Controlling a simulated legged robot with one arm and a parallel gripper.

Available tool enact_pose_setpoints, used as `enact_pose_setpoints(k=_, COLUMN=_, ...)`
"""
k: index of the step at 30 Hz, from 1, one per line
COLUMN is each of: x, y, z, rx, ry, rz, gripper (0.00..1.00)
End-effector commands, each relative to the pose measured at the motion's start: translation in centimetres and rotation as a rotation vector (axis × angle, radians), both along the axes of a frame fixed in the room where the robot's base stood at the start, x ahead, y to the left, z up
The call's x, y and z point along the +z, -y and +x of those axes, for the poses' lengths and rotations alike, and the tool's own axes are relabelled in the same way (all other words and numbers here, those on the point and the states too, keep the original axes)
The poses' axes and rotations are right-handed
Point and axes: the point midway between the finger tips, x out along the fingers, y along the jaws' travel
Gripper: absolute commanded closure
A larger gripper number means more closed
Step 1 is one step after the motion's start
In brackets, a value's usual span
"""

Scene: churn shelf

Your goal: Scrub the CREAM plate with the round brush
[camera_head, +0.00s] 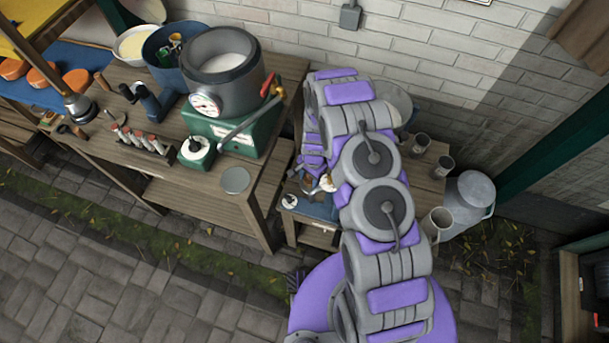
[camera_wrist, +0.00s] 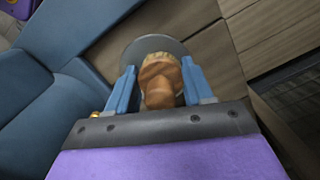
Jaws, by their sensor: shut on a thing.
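My gripper (camera_wrist: 158,76) has its two blue fingers shut on a brown wooden brush (camera_wrist: 160,88) with a tan bristle edge at its far end. A round grey disc (camera_wrist: 133,52) shows just beyond the brush in the wrist view, partly covered by it; I cannot tell whether they touch. In the head view my arm hides much of the gripper.
The bench (camera_head: 200,230) holds a grey pot with a gauge (camera_head: 222,65) on a green base (camera_head: 225,130), a blue bucket (camera_head: 165,52) and a rack of bottles (camera_head: 140,138). A milk can (camera_head: 467,203) stands right of my arm. Paving in front is clear.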

Motion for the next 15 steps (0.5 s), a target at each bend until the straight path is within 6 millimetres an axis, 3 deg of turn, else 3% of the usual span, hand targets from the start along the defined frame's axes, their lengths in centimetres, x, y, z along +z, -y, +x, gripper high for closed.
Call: enact_pose_setpoints(k=15, x=-0.1, y=2.6, z=-0.9, rx=-0.002, ry=0.004, rz=0.000, gripper=0.73)
